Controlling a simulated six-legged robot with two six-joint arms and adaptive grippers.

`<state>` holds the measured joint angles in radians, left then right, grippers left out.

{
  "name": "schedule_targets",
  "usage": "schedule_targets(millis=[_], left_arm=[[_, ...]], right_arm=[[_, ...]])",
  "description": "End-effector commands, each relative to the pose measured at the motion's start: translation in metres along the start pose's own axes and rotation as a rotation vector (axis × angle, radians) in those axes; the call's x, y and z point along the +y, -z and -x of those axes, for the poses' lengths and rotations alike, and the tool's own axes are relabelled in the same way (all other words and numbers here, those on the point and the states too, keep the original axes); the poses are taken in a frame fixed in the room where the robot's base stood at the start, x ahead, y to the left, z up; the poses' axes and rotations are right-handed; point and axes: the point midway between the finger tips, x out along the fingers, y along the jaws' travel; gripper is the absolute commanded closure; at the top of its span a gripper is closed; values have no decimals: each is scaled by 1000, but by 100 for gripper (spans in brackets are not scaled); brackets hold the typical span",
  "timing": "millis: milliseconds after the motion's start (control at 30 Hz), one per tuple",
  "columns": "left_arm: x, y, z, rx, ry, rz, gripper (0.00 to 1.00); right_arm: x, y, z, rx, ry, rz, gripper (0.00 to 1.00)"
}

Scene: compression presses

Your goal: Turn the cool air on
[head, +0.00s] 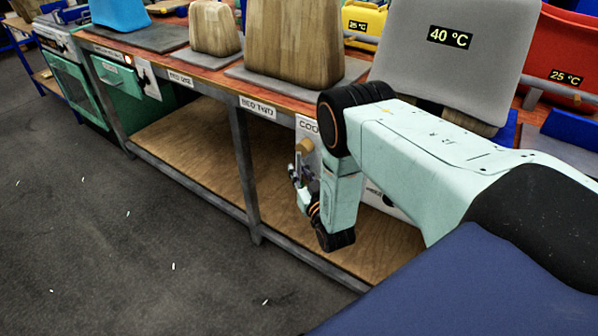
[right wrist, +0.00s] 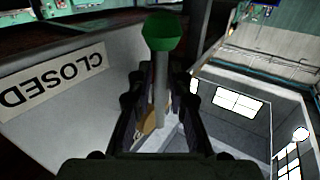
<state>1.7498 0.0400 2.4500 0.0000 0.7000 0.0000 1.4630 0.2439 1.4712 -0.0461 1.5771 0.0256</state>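In the head view a white box with a label starting "COO" (head: 308,125) is under the table edge, partly covered by my right arm. A tan round part (head: 304,146) sticks out of its front. My right gripper (head: 294,172) is just below that part. In the right wrist view a lever with a green knob (right wrist: 164,31) and grey stem stands between the fingers of my right gripper (right wrist: 160,85), with gaps visible on both sides. The fingers are open around it. A "CLOSED" label (right wrist: 52,78) is upside down on the pale panel. My left gripper is not in view.
The table (head: 205,78) carries wooden blocks (head: 292,42) on grey plates and a grey pad marked 40 °C (head: 440,60). Labels "BED ONE" and "BED TWO" (head: 258,107) are on its edge. A wooden lower shelf (head: 200,155) is mostly empty.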

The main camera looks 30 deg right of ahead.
Motion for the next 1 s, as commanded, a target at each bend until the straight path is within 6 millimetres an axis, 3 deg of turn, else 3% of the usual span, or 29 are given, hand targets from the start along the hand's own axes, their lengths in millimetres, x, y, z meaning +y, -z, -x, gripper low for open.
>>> schedule_targets(millis=[200,1000], left_arm=[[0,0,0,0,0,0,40],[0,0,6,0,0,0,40]], right_arm=[[0,0,0,0,0,0,100],[1,0,3,-24,0,12,100]])
